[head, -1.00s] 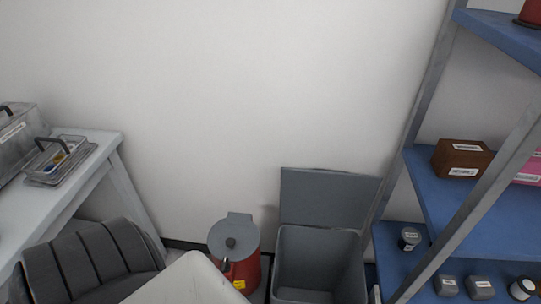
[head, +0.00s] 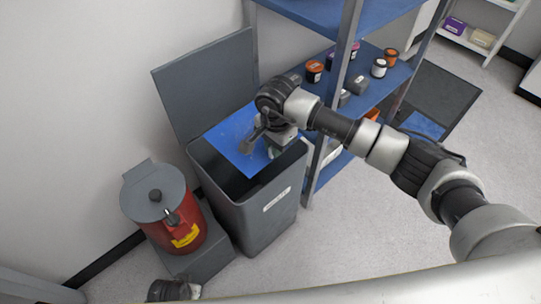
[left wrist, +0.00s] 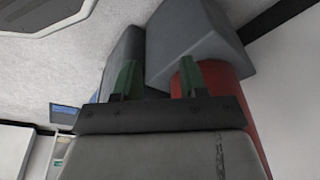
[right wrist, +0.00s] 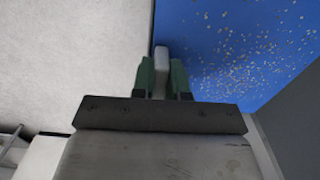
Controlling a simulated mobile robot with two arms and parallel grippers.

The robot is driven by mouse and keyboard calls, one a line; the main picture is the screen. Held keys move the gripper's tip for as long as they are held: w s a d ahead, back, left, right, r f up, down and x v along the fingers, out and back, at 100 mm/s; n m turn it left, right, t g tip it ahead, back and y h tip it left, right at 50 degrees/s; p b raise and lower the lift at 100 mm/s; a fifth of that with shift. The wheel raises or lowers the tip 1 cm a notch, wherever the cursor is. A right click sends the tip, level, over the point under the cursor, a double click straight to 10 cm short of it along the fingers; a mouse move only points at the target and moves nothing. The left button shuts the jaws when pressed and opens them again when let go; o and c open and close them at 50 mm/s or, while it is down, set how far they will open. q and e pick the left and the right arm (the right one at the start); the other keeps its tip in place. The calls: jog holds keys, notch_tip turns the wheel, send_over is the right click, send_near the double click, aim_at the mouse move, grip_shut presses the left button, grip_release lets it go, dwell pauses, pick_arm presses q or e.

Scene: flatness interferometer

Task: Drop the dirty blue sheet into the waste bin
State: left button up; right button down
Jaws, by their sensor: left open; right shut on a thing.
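The dirty blue sheet (head: 230,138), speckled with pale grains, is spread over the opening of the grey waste bin (head: 262,222), whose lid stands up at the back. My right gripper (head: 272,151) is at the sheet's right side, above the bin's opening. In the right wrist view the speckled sheet (right wrist: 245,50) lies beside the fingers (right wrist: 162,75), which are shut on a small pale tab at its edge. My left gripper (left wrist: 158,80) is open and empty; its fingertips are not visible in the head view.
A red can with a grey lid (head: 165,215) stands on a grey block left of the bin. A blue shelf unit (head: 375,85) with small jars stands close on the bin's right. A dark mat (head: 440,90) with a blue patch lies on the floor behind my right arm.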

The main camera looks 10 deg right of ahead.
jog(key=shift+w+a+f+m, duration=0.1)
jog(key=shift+w+a+m, duration=0.25)
jog(key=shift+a, duration=0.2)
jog(key=shift+f, duration=0.1)
notch_tip(320, 180, down, 4)
jog(key=b, duration=0.2)
jog(key=shift+b, duration=0.35)
pick_arm(q)
notch_tip(320, 180, up, 15)
jog(key=w+t+b, duration=0.2)
jog(key=t+b, duration=0.1)
jog(key=b, duration=0.1)
jog(key=shift+w+d+r+b, duration=0.15)
jog(key=shift+d+r+b, duration=0.1)
jog(key=shift+b, duration=0.15)
pick_arm(e)
notch_tip(320, 180, down, 6)
